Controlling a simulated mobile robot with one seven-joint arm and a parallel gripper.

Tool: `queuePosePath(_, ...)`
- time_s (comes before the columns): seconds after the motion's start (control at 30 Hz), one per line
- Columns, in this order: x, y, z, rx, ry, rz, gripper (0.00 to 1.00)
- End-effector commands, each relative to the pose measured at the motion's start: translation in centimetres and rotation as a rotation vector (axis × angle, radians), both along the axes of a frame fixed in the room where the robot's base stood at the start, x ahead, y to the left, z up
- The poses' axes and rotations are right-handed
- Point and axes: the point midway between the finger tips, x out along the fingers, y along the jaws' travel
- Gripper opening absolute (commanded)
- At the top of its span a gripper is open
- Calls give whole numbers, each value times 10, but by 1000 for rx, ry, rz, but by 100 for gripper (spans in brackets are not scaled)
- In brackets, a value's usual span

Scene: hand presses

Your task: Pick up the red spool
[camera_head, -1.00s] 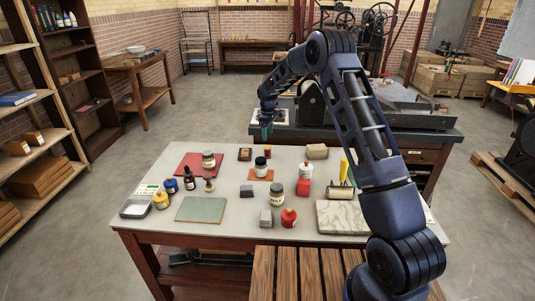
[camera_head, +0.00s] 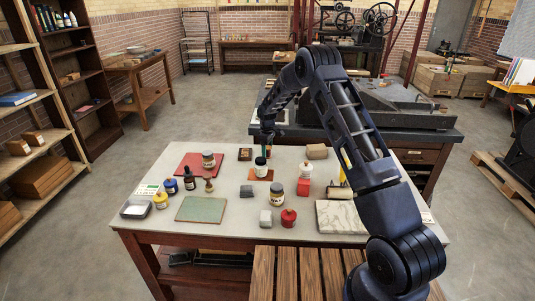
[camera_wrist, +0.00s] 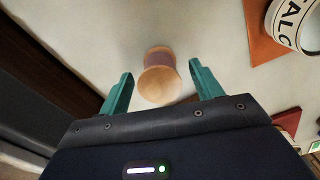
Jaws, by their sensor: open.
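A spool (camera_wrist: 160,75) with pale wooden ends and a dull mauve-red middle shows in the wrist view. It lies ahead of and between the two teal fingertips of my gripper (camera_wrist: 161,78). The fingers are open, with clear gaps on both sides of the spool, and I cannot see them touching it. In the head view my gripper (camera_head: 265,149) is low over the back of the table, just behind a white jar with a dark lid (camera_head: 260,166).
The jar stands on an orange mat, close to the right of the spool in the wrist view (camera_wrist: 292,24).

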Motion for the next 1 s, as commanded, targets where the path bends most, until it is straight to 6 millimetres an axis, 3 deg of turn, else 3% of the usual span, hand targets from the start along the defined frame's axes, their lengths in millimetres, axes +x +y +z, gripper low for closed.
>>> queuePosePath(0.1, 0, 0, -12, 0, 0, 0, 65)
queuePosePath(0.33, 0, 0, -14, 0, 0, 0, 65)
queuePosePath(0.57, 0, 0, -13, 0, 0, 0, 20)
queuePosePath(0.87, 0, 0, -12, 1, 0, 0, 19)
queuePosePath(1.0, 1, 0, 0, 2, -2, -1, 19)
